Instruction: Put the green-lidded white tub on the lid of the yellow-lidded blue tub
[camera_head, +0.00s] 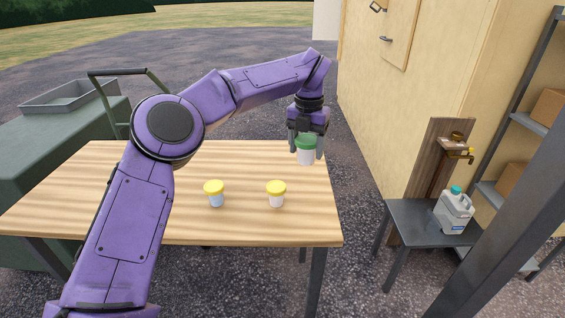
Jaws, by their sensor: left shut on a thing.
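The green-lidded white tub (306,152) is held between the fingers of my left gripper (305,146), over the right end of the wooden table. It is upright with its green lid at the top, and it seems to be above the tabletop. The yellow-lidded blue tub (216,197) stands upright on the table, to the left and nearer to me, with its lid clear. A yellow-lidded white tub (276,196) stands to its right, between it and the held tub. My right gripper is not in view.
The wooden table (250,230) is bare around the tubs. A low grey stand (405,216) with a jug (454,212) is at the right, near a wooden wall and shelving (530,122). A green cart with a grey tray (70,96) is at the left.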

